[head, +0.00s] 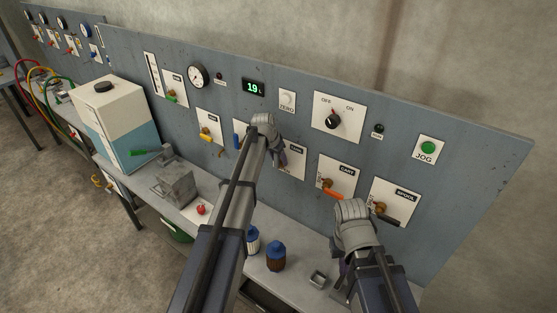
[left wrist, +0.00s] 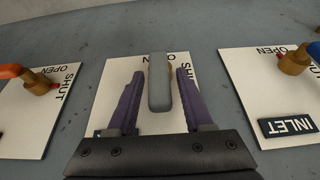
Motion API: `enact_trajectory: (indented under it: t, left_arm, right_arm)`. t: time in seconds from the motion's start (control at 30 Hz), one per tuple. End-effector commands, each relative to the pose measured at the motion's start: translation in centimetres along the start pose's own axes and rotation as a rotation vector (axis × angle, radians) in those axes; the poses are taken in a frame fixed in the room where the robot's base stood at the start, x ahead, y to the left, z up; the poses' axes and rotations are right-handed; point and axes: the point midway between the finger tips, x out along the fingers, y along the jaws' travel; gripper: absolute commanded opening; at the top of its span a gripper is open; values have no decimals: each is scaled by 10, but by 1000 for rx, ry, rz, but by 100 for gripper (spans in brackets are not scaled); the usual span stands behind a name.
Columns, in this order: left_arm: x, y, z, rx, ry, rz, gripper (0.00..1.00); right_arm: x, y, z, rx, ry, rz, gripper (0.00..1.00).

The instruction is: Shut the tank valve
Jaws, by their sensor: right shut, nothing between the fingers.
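A grey lever handle (left wrist: 159,84) stands upright in the left wrist view on a white plate (left wrist: 115,75) with OPEN and SHUT markings. My left gripper (left wrist: 158,100) is open, with a purple finger on each side of this handle and gaps between. My right gripper (head: 351,210) is shut and empty below the CART and SPOOL plates.
Neighbouring valves have an orange handle (head: 333,194), a black handle (head: 390,217), a yellow handle (head: 206,134) and a blue handle (head: 236,140) on the INLET plate (left wrist: 265,85). A grey block (head: 174,185) and blue-capped bottles (head: 275,256) stand on the bench.

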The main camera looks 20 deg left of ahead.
Motion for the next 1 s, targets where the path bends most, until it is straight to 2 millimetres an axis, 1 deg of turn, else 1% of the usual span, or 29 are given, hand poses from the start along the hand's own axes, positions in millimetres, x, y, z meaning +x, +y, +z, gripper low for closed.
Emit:
enact_trajectory:
  t: [0.03,0.4,0.43,1.0]
  left_arm:
    - [0,0,0,0,0,0,44]
    - [0,0,0,0,0,0,2]
    - [0,0,0,0,0,0,0]
    - [0,0,0,0,-1,0,0]
  right_arm:
    - [0,0,0,0,0,0,0]
    - [0,0,0,0,0,0,0]
    - [0,0,0,0,0,0,0]
    - [0,0,0,0,0,0,0]
